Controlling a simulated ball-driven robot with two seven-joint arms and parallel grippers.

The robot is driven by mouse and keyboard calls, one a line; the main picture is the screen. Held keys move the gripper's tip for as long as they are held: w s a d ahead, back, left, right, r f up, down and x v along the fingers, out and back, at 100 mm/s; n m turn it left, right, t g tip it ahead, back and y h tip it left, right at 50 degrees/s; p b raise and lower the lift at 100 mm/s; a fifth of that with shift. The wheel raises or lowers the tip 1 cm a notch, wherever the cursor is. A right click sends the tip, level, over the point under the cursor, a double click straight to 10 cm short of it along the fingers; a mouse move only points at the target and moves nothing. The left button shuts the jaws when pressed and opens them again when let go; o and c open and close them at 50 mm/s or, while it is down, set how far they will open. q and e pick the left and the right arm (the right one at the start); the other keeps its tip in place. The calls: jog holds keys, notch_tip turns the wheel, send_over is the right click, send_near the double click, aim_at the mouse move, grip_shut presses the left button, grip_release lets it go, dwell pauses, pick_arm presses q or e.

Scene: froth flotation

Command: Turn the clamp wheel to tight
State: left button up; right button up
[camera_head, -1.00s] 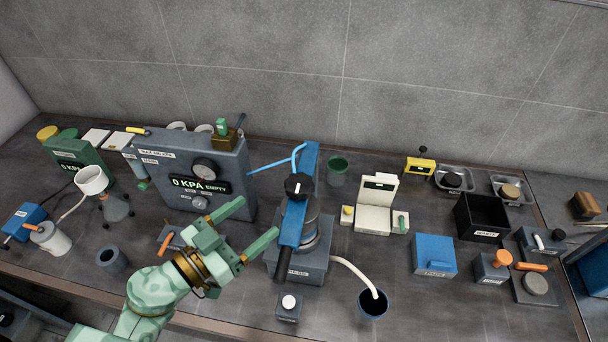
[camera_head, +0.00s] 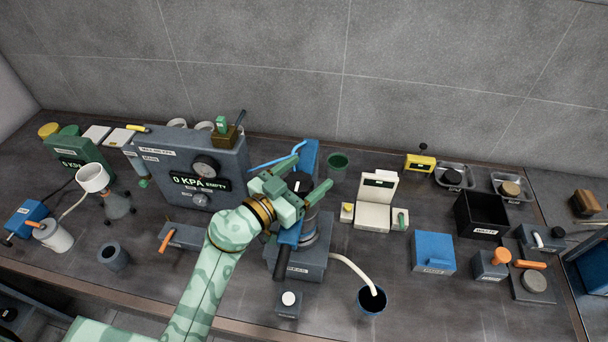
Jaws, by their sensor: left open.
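The clamp wheel looks to be the dark round knob (camera_head: 299,184) with a white mark, on top of the blue stand machine (camera_head: 310,154) with a grey base. Its setting cannot be read here. My left gripper (camera_head: 314,171) is open over the knob, one green finger on its far side and one on its right. Part of the knob is hidden by the gripper. I cannot tell whether the fingers touch it. My right gripper is not in view.
A grey gauge box (camera_head: 235,160) reading 0 KPA stands left of the machine. A small block with a white button (camera_head: 288,299) and a dark cup (camera_head: 371,302) with a pale hose are in front. A green cup (camera_head: 337,163) and a white scale (camera_head: 373,216) stand right.

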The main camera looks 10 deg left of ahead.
pick_arm(q)
jog(key=c, duration=1)
